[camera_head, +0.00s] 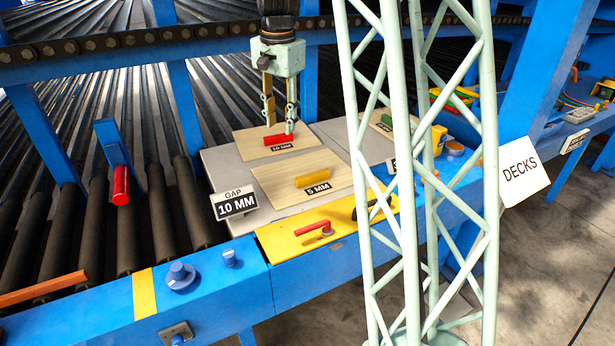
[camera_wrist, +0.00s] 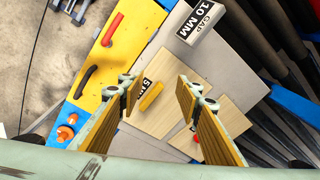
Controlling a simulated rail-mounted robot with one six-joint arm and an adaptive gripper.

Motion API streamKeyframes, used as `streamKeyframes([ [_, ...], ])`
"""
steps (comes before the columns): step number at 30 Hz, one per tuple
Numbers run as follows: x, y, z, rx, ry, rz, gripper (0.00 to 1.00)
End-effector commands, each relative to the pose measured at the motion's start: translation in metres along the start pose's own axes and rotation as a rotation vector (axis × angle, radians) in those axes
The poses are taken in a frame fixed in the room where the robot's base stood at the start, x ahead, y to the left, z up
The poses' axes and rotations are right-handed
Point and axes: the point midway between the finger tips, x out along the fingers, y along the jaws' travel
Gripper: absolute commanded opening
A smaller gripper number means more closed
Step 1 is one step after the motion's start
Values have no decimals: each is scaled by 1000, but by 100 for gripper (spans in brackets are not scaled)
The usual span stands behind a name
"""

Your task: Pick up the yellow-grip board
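The yellow-grip board (camera_head: 272,176) is a thin pale wood sheet lying on the grey table, with a yellow bar grip (camera_head: 312,176) and a "5 MM" label. In the wrist view the yellow grip (camera_wrist: 151,96) appears between my fingers, below them. My gripper (camera_head: 280,122) is open and empty, pointing down. In the head view its fingertips overlap the red-grip board (camera_head: 247,141) behind the yellow-grip one; their height above it is hard to judge. The red grip (camera_head: 279,140) also shows in the wrist view (camera_wrist: 197,138), beside my right finger.
A green-grip board (camera_head: 385,122) is partly hidden by the pale lattice column (camera_head: 388,190). A "GAP 10 MM" sign (camera_head: 234,204) stands at the table's near left corner. A yellow panel with a red handle (camera_head: 313,229) runs along the front. Rollers (camera_head: 95,235) lie left.

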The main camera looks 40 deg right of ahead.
Motion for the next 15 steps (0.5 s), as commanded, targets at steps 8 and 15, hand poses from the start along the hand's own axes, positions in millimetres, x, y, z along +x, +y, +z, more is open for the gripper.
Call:
streamKeyframes([
  [8,45,-8,-51,131,-14,24,32],
  [15,86,-10,-93,243,-23,43,32],
])
